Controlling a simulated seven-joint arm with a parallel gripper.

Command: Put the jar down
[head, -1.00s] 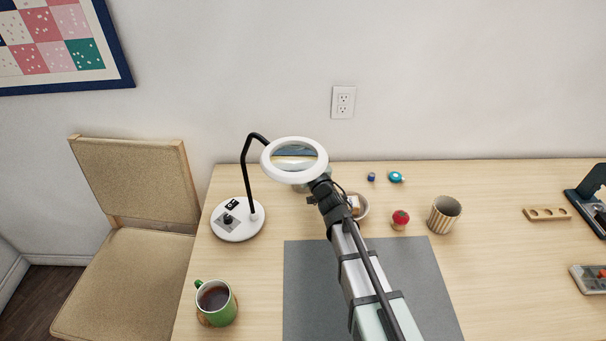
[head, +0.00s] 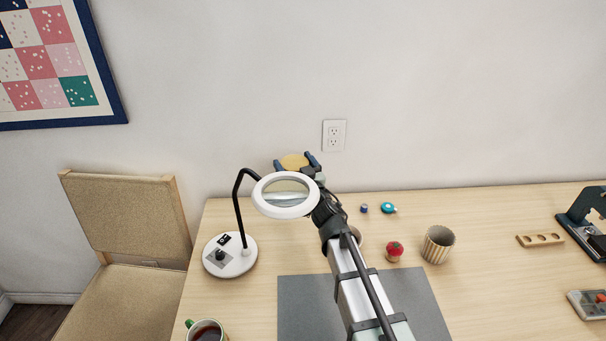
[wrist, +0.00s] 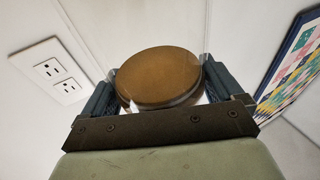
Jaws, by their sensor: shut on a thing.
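The jar has a round, flat, brownish lid (wrist: 158,77) that fills the middle of the wrist view, with a sliver of clear body below it. My gripper (wrist: 160,92) is shut on the jar, with one dark blue finger on each side. In the head view the jar's tan lid (head: 293,161) shows between the finger tips of my gripper (head: 296,163), raised against the wall behind the magnifier lamp. The lamp ring hides the lower part of the jar there.
The white magnifier lamp (head: 285,196) stands close to my gripper, its base (head: 230,255) at the table's left. A grey mat (head: 300,303) lies in front.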

